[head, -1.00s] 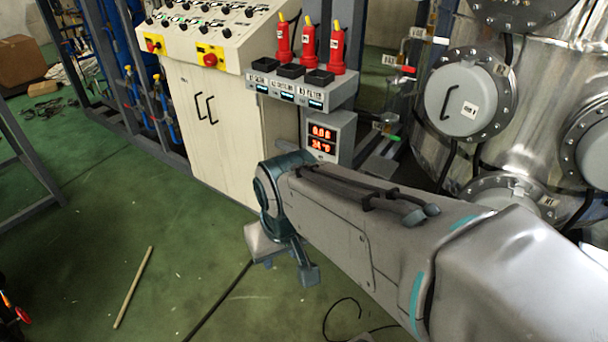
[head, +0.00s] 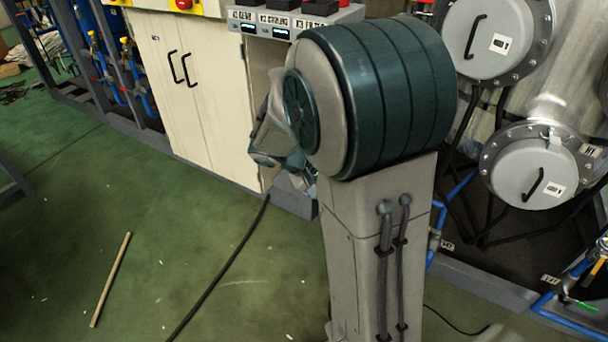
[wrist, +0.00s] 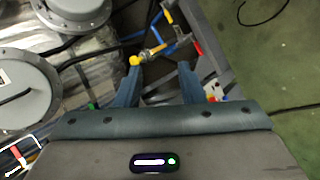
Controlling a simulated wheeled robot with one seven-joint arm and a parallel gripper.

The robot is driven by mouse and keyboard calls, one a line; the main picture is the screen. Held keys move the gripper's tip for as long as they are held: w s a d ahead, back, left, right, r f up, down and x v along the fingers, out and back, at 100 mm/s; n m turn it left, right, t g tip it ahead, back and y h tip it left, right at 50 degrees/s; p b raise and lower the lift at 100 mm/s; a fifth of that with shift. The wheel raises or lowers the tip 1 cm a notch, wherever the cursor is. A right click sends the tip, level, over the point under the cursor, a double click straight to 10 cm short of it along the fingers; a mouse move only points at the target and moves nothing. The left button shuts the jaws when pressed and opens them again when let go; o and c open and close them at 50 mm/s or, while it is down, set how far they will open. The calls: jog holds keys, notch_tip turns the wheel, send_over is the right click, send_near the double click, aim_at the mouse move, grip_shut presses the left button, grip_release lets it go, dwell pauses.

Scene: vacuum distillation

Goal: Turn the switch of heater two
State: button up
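My gripper shows in the wrist view (wrist: 159,68) with its two fingers apart and nothing held between them. It points past a yellow-handled valve (wrist: 138,60) and pipework, which look farther off. In the head view my arm covers the middle of the picture and mostly hides the gripper. The control panel (head: 214,8) shows only its lower edge with a red button at the top of the head view. I cannot pick out the switch of heater two in either current view; most of the panel is out of frame.
A cream cabinet (head: 205,110) with black handles stands below the panel. A grey labelled box (head: 262,35) with small displays sits right of it, partly behind my arm. A steel vessel (head: 560,95) with round covers is at right. Green floor (head: 190,240) is open at left, with a stick (head: 110,280).

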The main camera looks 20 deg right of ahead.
jog(key=w+a+f+n+t+h+b, duration=0.15)
jog(key=w+f+n+t+b, duration=0.3)
jog(key=w+f+b, duration=0.55)
jog(key=w+a+f+n+t+h+b, duration=0.1)
jog(key=w+f+n+t+h+b, duration=0.35)
jog(key=w+f, duration=1.05)
jog(key=w+d+f+m+t+y+b, duration=0.1)
jog(key=w+d+b, duration=0.3)
jog(key=d, duration=0.6)
jog(key=shift+w+d+f+m+t, duration=0.2)
jog(key=shift+w+f+m+t, duration=0.15)
jog(key=shift+w, duration=0.8)
grip_shut()
